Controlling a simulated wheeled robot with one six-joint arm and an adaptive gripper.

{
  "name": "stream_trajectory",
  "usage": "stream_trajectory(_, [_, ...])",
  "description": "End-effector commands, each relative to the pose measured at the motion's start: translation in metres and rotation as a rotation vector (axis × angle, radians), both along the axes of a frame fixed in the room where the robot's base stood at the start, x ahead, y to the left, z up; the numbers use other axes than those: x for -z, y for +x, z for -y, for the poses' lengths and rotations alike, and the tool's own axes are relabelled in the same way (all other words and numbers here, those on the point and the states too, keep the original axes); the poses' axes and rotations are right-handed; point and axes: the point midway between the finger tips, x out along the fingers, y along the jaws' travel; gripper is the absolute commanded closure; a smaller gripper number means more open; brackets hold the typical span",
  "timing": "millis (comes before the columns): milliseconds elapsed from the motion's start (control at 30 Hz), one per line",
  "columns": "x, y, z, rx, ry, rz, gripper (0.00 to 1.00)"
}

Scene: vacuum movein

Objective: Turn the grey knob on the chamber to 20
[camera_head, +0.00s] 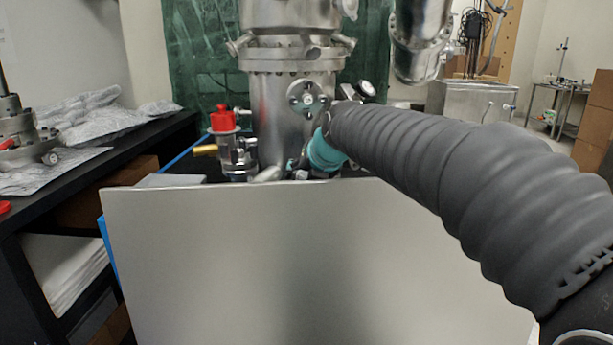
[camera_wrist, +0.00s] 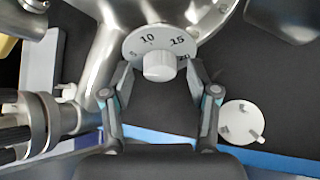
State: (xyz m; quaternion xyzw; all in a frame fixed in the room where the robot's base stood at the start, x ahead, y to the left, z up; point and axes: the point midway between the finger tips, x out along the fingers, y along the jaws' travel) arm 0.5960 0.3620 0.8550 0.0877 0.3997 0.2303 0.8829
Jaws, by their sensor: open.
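The metal chamber (camera_head: 285,115) stands upright in the middle of the head view. In the wrist view the grey knob (camera_wrist: 158,67) sits at the front of a round dial (camera_wrist: 133,45) with printed numbers; 10 and 15 read clearly, and a 20 at the right is partly hidden. My gripper (camera_wrist: 160,76) is open, with one finger at each side of the knob. I cannot tell whether either finger touches it. I cannot make out the knob's pointer. In the head view my arm reaches toward the chamber's lower part, and I cannot make out the knob there.
A large grey panel (camera_head: 300,265) stands in front of the chamber. A red-topped valve (camera_head: 222,120) is left of it. In the wrist view a white disc (camera_wrist: 242,123) lies right of my gripper and metal pipes (camera_wrist: 98,65) run at the left. A black bench (camera_head: 75,190) is at the left.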

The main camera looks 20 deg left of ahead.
Motion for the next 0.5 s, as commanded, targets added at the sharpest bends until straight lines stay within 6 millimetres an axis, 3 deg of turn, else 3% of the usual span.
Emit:
stream_trajectory(100, [-0.0001,-0.0001,0.0,0.0,0.0,0.0,0.43])
stream_trajectory(333, [-0.0001,-0.0001,0.0001,0.0,0.0,0.0,1.0])
stream_trajectory(500, [0.0016,0.0001,0.0003,0.005,0.011,-0.005,1.0])
